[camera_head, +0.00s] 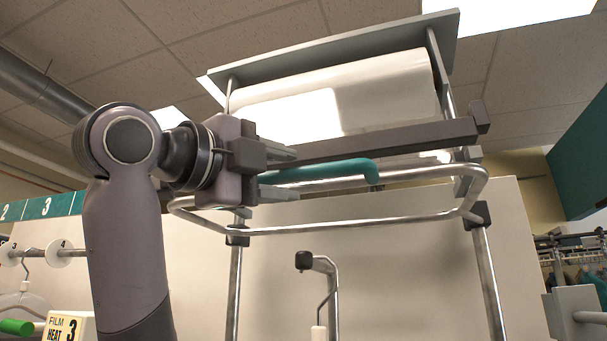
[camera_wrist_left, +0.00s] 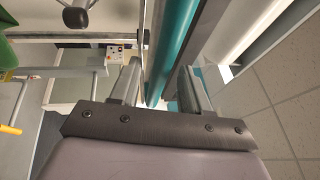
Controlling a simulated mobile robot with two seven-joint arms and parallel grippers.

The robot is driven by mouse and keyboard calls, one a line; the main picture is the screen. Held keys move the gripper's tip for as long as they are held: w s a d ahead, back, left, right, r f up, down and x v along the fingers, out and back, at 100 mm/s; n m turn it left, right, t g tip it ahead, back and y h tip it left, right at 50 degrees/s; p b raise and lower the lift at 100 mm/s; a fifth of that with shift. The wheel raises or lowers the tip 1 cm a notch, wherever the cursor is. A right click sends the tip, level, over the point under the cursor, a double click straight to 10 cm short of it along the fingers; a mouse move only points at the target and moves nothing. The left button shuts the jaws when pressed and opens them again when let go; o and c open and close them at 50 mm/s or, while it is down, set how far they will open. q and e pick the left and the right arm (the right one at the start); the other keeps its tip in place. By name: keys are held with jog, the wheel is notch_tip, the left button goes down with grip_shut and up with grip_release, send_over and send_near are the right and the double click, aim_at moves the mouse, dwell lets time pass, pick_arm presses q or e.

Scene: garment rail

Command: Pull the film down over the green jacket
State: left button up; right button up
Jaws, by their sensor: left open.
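The white film roll (camera_head: 375,95) hangs under a grey top plate. A teal bar (camera_head: 335,170) sits below it, behind the bent metal hoop. My left gripper (camera_head: 292,170) is open at the teal bar's left part, fingers pointing right. In the left wrist view the teal bar (camera_wrist_left: 172,45) runs between or just beyond the fingers of my left gripper (camera_wrist_left: 158,70); contact cannot be told. Green cloth (camera_wrist_left: 28,22), perhaps the green jacket, shows at that view's upper left. The jacket is not seen in the head view. My right gripper is not in view.
A dark grey crossbar (camera_head: 400,138) passes just above the teal bar. A bent metal hoop (camera_head: 340,224) and two uprights frame the stand. A hook post (camera_head: 322,264) stands below, before a pale panel (camera_head: 400,270). A rail with hangers (camera_head: 30,255) is at left.

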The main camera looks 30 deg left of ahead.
aim_at(300, 178)
pick_arm(q)
jog(key=x, duration=0.4)
jog(key=shift+p, duration=0.4)
grip_shut()
